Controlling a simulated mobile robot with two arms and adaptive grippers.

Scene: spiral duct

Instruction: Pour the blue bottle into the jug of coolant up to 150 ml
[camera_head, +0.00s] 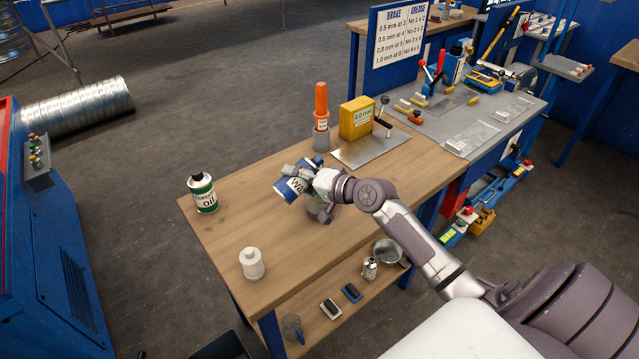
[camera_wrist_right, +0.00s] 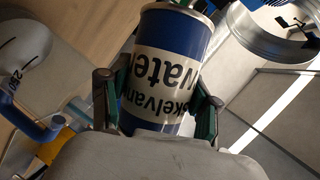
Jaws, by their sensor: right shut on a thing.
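The blue bottle (camera_head: 293,188) has a white label reading "wa..." and is tilted above the wooden table. It fills the middle of the right wrist view (camera_wrist_right: 170,65), label upside down. My right gripper (camera_head: 310,180) is shut on it, with fingers on both sides (camera_wrist_right: 160,105). In the head view a grey shape (camera_head: 319,210) under the gripper may be this jug, mostly hidden. Its liquid level and the bottle's mouth cannot be made out. My left gripper is not in view.
An orange-topped bottle (camera_head: 321,117) and a yellow box (camera_head: 357,118) stand behind. The table (camera_head: 228,235) is clear between the left bottles and the gripper.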

